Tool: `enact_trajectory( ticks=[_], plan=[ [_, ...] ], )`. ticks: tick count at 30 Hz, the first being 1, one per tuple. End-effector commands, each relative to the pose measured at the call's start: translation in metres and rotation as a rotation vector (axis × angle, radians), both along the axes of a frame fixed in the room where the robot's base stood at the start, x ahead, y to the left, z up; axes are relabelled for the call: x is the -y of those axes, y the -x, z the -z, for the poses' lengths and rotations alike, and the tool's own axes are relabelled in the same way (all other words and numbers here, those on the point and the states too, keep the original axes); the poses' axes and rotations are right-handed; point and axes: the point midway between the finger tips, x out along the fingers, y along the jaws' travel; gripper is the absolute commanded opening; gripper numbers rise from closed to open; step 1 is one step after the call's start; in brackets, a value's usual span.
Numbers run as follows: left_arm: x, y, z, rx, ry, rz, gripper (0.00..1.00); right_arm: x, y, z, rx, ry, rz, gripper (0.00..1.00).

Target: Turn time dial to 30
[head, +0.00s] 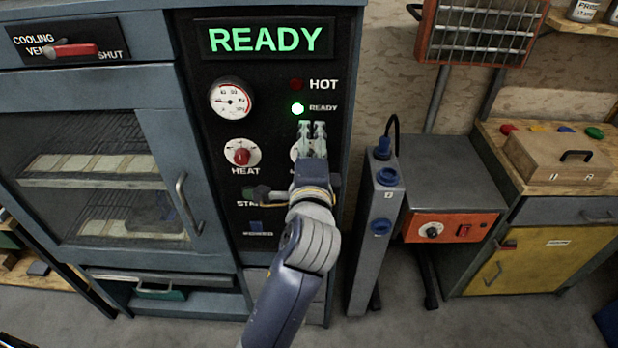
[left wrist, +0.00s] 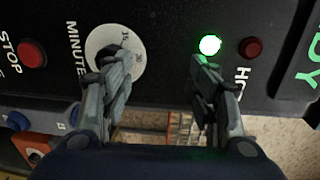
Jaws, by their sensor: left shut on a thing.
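The white time dial (head: 295,153) is on the black oven panel, right of the HEAT dial, mostly hidden behind my left gripper (head: 312,128) in the head view. In the left wrist view the dial (left wrist: 131,40) shows at upper left beside the word MINUTES, with small numbers on its face. One finger covers the dial's middle and the other stands near the green light. My right gripper is not in view.
The HEAT dial (head: 241,155), gauge (head: 231,98), lit green READY lamp (head: 298,109) and READY display (head: 265,39) are on the panel. A red STOP button (left wrist: 32,53) is near the dial. A grey post (head: 372,240) stands right of the oven.

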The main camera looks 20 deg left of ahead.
Motion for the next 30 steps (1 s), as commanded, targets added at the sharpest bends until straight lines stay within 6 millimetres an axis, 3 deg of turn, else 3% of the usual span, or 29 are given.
enact_trajectory(
  ticks=[10,18,30],
  plan=[
    [0.006,0.024,0.01,-0.024,0.002,-0.003,0.48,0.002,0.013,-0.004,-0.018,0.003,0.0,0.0],
    [0.01,0.043,0.012,-0.027,0.001,-0.004,0.48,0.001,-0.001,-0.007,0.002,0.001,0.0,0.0],
    [0.018,0.07,0.012,-0.028,0.001,-0.004,0.48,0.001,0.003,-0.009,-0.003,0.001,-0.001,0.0]
  ],
)
